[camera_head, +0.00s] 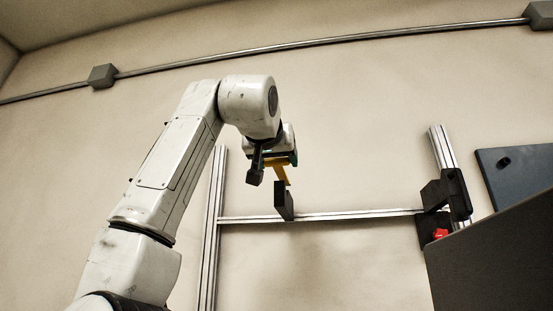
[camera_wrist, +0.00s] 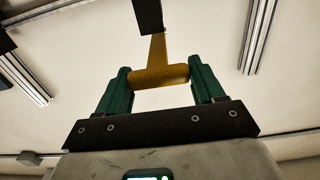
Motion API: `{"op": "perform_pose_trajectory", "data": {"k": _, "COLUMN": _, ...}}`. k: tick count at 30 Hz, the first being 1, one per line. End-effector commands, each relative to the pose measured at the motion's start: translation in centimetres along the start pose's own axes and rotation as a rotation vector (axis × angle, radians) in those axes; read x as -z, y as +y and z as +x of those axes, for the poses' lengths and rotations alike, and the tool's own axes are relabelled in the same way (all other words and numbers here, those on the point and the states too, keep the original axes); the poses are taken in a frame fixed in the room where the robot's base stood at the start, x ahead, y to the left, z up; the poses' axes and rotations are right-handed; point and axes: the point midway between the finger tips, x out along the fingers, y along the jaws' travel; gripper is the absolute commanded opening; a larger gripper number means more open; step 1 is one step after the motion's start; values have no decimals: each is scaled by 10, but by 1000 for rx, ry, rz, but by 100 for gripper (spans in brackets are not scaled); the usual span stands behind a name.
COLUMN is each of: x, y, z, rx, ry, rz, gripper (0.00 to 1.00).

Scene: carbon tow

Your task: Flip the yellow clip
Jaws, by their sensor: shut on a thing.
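The yellow clip (camera_wrist: 159,62) is a T-shaped piece with a thick crossbar and a narrower stem. In the wrist view its crossbar sits between the two green fingers of my gripper (camera_wrist: 161,78), which is shut on it. Its stem runs up to a black block (camera_wrist: 148,14). In the head view the clip (camera_head: 281,174) shows below my gripper (camera_head: 277,160), its stem reaching down to the top of the black block (camera_head: 284,201) on the horizontal metal rail. My wrist hides part of the crossbar there.
The horizontal rail (camera_head: 350,214) joins a left metal post (camera_head: 211,230) and a right post (camera_head: 440,150). Black brackets (camera_head: 446,196) and a red knob (camera_head: 440,233) sit at the right post. A dark panel (camera_head: 500,255) fills the lower right. Open space lies between block and brackets.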

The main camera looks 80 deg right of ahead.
Motion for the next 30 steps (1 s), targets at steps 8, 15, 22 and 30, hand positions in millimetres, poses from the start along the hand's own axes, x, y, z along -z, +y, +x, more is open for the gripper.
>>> {"op": "perform_pose_trajectory", "data": {"k": 8, "x": 1, "y": 0, "z": 0, "rx": 0, "ry": 0, "rz": -1, "gripper": 13}}
{"op": "perform_pose_trajectory", "data": {"k": 15, "x": 9, "y": 0, "z": 0, "rx": 1, "ry": 2, "rz": 0, "gripper": 13}}
{"op": "perform_pose_trajectory", "data": {"k": 22, "x": 30, "y": 0, "z": 4, "rx": 0, "ry": 5, "rz": -2, "gripper": 14}}
{"op": "perform_pose_trajectory", "data": {"k": 30, "x": 64, "y": 0, "z": 16, "rx": 2, "ry": -109, "rz": -1, "gripper": 13}}
